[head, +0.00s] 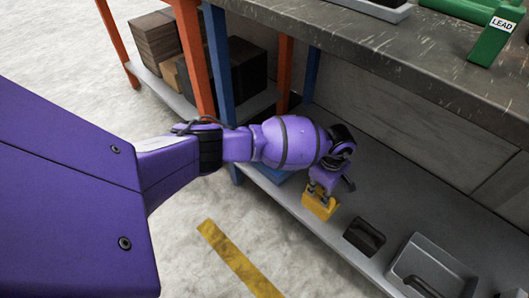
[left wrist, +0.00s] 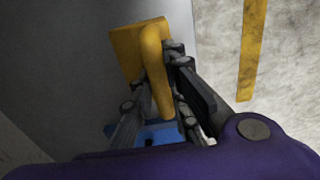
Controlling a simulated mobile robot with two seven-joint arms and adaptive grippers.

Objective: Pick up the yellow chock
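The yellow chock (head: 317,206) is on or just above the grey lower shelf of the workbench, near its front edge. I cannot tell whether it touches the shelf. In the left wrist view the yellow chock (left wrist: 126,48) shows a thick rounded handle on its block. My left gripper (head: 325,190) reaches down over the chock from above. In the left wrist view the fingers of the left gripper (left wrist: 158,78) lie close on both sides of the handle and appear closed on it. The handle partly hides the left fingertip. My right gripper is not in view.
The lower shelf (head: 280,192) also holds a black item (head: 364,236) and a grey tray (head: 428,262) to the right of the chock. A blue object (left wrist: 158,134) shows beyond the fingers. The workbench top (head: 400,55) overhangs behind, and a blue leg (head: 218,70) stands left.

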